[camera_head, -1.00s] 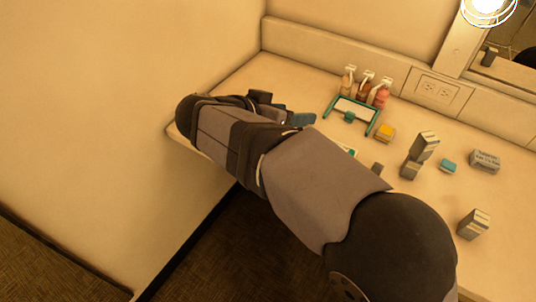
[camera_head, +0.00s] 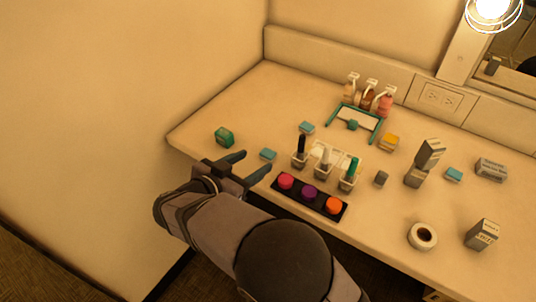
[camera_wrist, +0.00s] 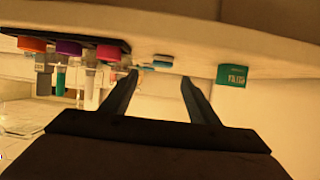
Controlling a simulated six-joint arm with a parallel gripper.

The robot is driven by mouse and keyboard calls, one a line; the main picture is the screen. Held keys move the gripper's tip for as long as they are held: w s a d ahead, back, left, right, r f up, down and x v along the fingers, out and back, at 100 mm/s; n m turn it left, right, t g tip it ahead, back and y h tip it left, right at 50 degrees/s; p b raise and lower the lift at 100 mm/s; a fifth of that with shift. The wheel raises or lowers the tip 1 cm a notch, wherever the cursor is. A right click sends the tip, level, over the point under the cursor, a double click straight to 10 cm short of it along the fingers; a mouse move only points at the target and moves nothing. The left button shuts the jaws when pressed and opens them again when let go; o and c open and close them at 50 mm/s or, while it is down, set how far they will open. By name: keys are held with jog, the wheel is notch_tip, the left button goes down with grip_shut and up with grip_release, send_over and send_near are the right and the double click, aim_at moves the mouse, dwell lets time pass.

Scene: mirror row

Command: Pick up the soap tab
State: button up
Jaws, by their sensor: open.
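Small flat teal-blue tabs lie on the counter; I take these as the soap tabs, but cannot tell which one is meant. The nearest tab (camera_head: 268,154) is just beyond my fingertips in the head view. Another tab (camera_head: 307,127) lies farther back, and a third (camera_head: 453,174) is far to the right. My gripper (camera_head: 256,162) is open and empty near the counter's front left edge. In the wrist view, which is upside down, a blue tab (camera_wrist: 163,57) shows between the fingers of my gripper (camera_wrist: 160,76), apart from them.
A green box (camera_head: 224,137) stands left of the gripper. A black strip with coloured knobs (camera_head: 309,193) and several cups with upright items (camera_head: 325,165) stand to the right. Bottles (camera_head: 368,95), a yellow block (camera_head: 389,142), a tape roll (camera_head: 422,236) and grey boxes (camera_head: 480,234) are farther off.

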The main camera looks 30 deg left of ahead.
aim_at(267, 153)
jog(key=shift+a+p+x, duration=0.2)
jog(key=shift+p+x, duration=0.9)
jog(key=shift+x, duration=2.6)
jog(key=shift+s+f, duration=0.1)
jog(key=shift+f, duration=0.05)
jog(key=c, duration=1.1)
